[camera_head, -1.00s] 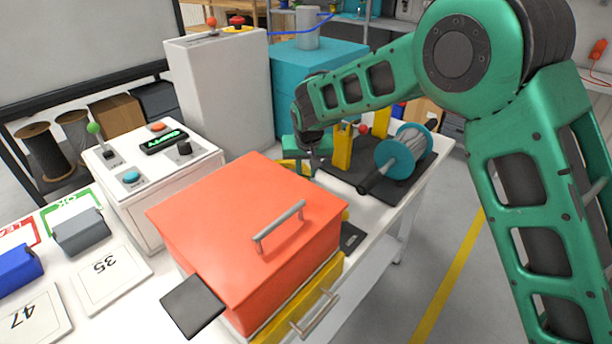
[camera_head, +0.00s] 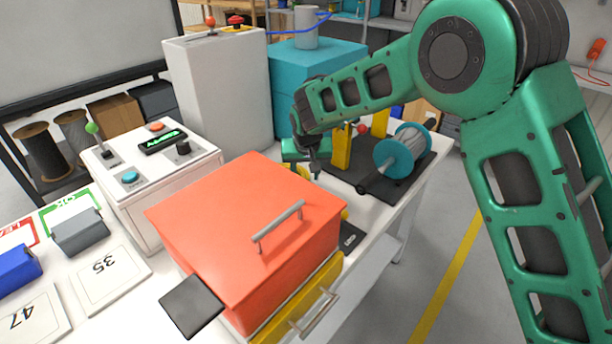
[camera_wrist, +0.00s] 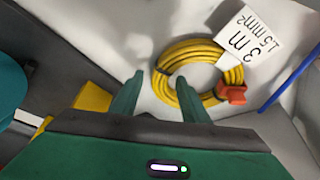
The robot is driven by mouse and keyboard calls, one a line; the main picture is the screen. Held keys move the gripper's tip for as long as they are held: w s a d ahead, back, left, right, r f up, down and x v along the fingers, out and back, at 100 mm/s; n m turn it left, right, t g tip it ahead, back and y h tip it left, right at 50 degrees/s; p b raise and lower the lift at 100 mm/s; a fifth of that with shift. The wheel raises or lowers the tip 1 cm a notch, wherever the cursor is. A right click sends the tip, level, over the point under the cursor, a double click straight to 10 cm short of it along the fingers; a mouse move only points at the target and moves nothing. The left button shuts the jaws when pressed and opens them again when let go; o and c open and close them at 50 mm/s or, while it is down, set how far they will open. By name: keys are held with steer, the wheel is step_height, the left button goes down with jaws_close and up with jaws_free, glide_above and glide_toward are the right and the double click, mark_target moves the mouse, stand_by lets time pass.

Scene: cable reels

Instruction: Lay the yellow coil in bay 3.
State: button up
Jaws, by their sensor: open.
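The yellow coil (camera_wrist: 190,47) lies on a pale surface in the wrist view. It has a white tag (camera_wrist: 248,38) reading "3 m 1.5 mm²" and an orange-red clip (camera_wrist: 232,94). My gripper (camera_wrist: 160,80) is open and empty. Its right finger overlaps the coil's lower left side in the picture, and its left finger is left of the coil; I cannot tell whether they touch. I cannot make out a bay marked 3.
A red box (camera_head: 240,215) with a lid handle and a yellow drawer (camera_head: 300,310) stands in front. A teal reel (camera_head: 400,155) is on a dark stand to the right. A control box (camera_head: 155,170) and a tall grey cabinet (camera_head: 220,95) stand left. A blue cable (camera_wrist: 292,78) runs right of the coil.

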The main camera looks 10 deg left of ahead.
steer(key=v, duration=1.1)
steer(key=shift+s+d+r, duration=0.1)
steer(key=shift+r, duration=0.05)
